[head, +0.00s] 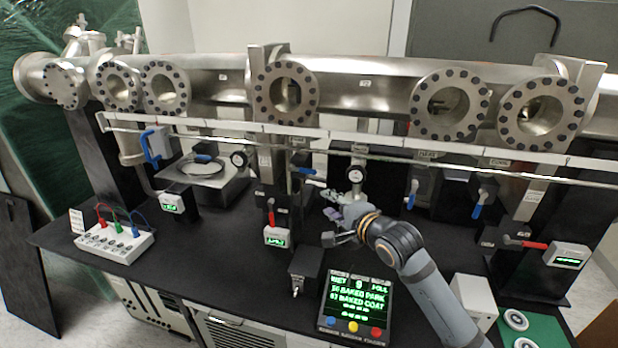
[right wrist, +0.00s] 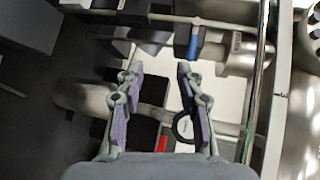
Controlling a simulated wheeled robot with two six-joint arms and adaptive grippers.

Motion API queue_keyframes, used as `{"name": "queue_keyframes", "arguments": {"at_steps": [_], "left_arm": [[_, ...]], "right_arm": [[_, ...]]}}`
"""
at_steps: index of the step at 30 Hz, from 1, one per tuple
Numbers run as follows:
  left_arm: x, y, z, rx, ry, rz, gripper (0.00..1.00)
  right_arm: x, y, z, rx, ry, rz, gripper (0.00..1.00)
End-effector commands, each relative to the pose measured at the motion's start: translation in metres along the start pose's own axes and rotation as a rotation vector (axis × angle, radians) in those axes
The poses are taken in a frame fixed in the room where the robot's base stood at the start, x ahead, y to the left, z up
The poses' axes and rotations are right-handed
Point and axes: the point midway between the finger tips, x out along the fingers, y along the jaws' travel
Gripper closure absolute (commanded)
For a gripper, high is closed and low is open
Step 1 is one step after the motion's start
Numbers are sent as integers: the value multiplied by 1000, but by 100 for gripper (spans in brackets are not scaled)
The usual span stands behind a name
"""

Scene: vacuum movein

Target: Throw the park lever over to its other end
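My right gripper (head: 334,216) is over the middle of the black bench, below a round gauge. In the right wrist view its two fingers (right wrist: 160,78) are spread apart with nothing held between them. A blue-handled lever (right wrist: 193,45) shows just beyond the right fingertip, apart from it. The head view has blue-handled levers (head: 411,194) and (head: 478,207) right of the gripper, and red-handled levers (head: 271,215) and (head: 530,244). I cannot read which lever is labelled park. My left gripper is not in view.
A steel beam with round flanged ports (head: 340,95) runs along the back, with a thin rail (head: 370,155) below it. A screen box (head: 355,305) stands in front of the gripper.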

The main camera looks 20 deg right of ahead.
Motion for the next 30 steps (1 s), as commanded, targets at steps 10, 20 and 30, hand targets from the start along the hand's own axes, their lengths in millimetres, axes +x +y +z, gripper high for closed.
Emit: {"name": "queue_keyframes", "arguments": {"at_steps": [10,20,30], "left_arm": [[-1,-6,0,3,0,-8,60],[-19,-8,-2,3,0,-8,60],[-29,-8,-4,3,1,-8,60]], "right_arm": [[4,-47,-8,193,-28,-109,64],[58,-55,-5,199,-31,-107,64],[104,-57,-5,189,-27,-106,64]]}}
